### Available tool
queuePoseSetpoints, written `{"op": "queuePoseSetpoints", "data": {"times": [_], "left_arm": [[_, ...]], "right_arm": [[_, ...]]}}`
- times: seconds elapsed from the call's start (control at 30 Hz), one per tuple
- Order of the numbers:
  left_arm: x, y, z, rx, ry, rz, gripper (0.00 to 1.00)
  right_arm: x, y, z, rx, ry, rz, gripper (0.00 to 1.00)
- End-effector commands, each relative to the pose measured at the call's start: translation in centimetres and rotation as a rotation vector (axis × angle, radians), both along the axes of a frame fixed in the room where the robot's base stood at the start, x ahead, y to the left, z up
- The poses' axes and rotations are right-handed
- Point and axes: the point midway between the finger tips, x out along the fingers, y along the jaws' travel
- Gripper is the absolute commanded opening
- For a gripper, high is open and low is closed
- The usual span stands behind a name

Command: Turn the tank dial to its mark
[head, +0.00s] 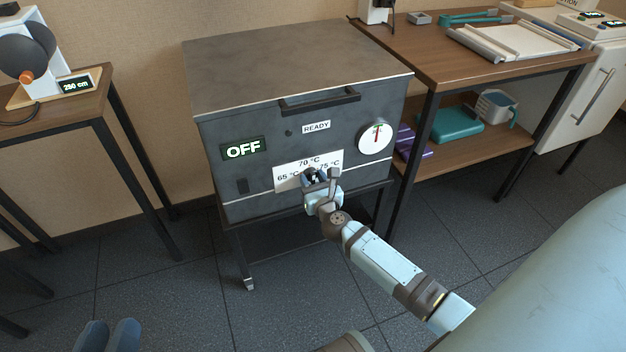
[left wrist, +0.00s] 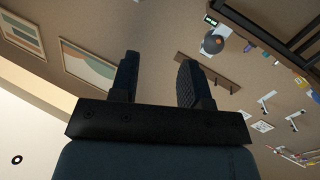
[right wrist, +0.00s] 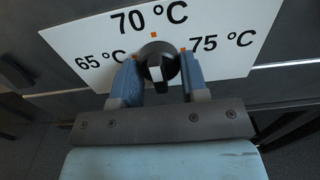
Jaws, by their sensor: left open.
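The tank dial (right wrist: 157,57) is a black round knob with a pale strip, in front of a white plate (right wrist: 85,40) lettered 65, 70 and 75 °C with small orange marks. My right gripper (head: 316,178) is at the dial on the grey tank's front. In the right wrist view, its blue fingers (right wrist: 162,82) stand either side of the knob; whether they press on it I cannot tell. Which mark the strip points to is unclear. My left gripper (head: 106,335) is low at the left in the head view, away from the tank; its fingers (left wrist: 158,80) are apart and empty.
The grey tank (head: 290,65) has an OFF display (head: 243,149), a READY label (head: 316,127), a lid handle (head: 320,101) and a round white gauge (head: 375,138). A wooden side table (head: 60,115) stands left, and a wooden bench (head: 440,75) right. The floor before the tank is clear.

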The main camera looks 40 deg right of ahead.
Motion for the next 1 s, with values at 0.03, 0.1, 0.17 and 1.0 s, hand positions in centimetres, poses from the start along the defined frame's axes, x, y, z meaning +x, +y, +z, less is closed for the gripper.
{"op": "queuePoseSetpoints", "data": {"times": [0.03,0.1,0.17,1.0], "left_arm": [[0.0,0.0,0.0,-0.001,-0.001,0.000,0.43],[0.0,0.0,0.1,0.000,-0.002,0.000,0.43],[0.0,0.0,0.1,0.000,-0.002,0.000,0.43],[0.0,0.4,5.5,-0.081,-0.141,0.053,0.43]], "right_arm": [[0.0,0.0,0.0,0.000,0.000,0.000,0.29],[0.0,0.0,0.0,0.000,0.000,0.000,0.16],[0.0,0.0,0.0,0.000,0.000,0.000,0.17],[-0.1,-0.2,0.3,-0.466,0.114,0.000,0.17]]}}
